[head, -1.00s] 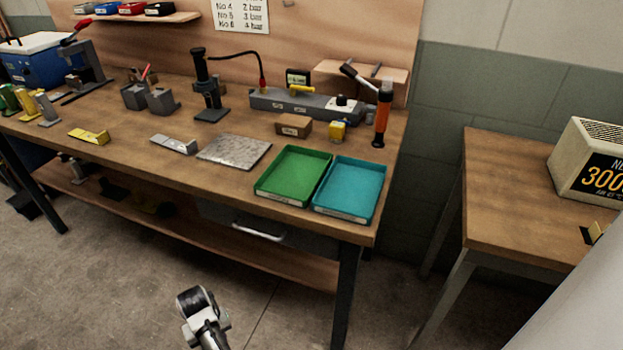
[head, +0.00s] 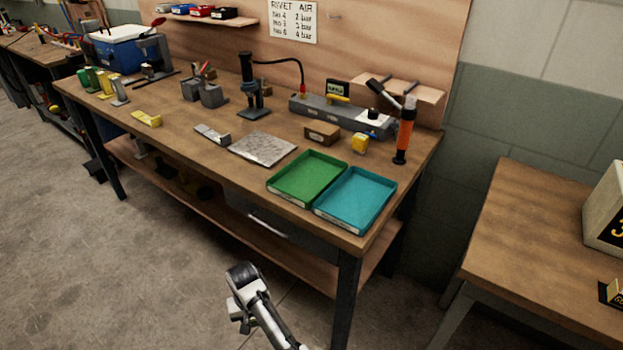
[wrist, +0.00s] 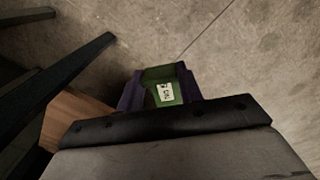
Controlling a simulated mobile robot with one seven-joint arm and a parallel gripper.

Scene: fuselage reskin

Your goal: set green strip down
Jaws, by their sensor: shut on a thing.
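My gripper (wrist: 161,80) shows in the wrist view with its two dark purple fingers closed on a green strip (wrist: 160,74). The strip sits between the fingers and bears a small white label with dark writing. The rest of it is hidden by the gripper body. Bare floor lies behind it in that view. In the head view part of my arm shows at the bottom, in front of the workbench (head: 185,144); I cannot make out the strip there. A green tray (head: 308,176) and a teal tray (head: 355,196) lie side by side, seemingly empty, at the bench's near right corner.
A grey plate (head: 263,149), a grey bracket (head: 212,135) and a yellow bracket (head: 147,119) lie along the bench's front. Green, yellow and grey pieces stand at its left end. A second table (head: 545,250) stands right, across a gap. Open floor lies front left.

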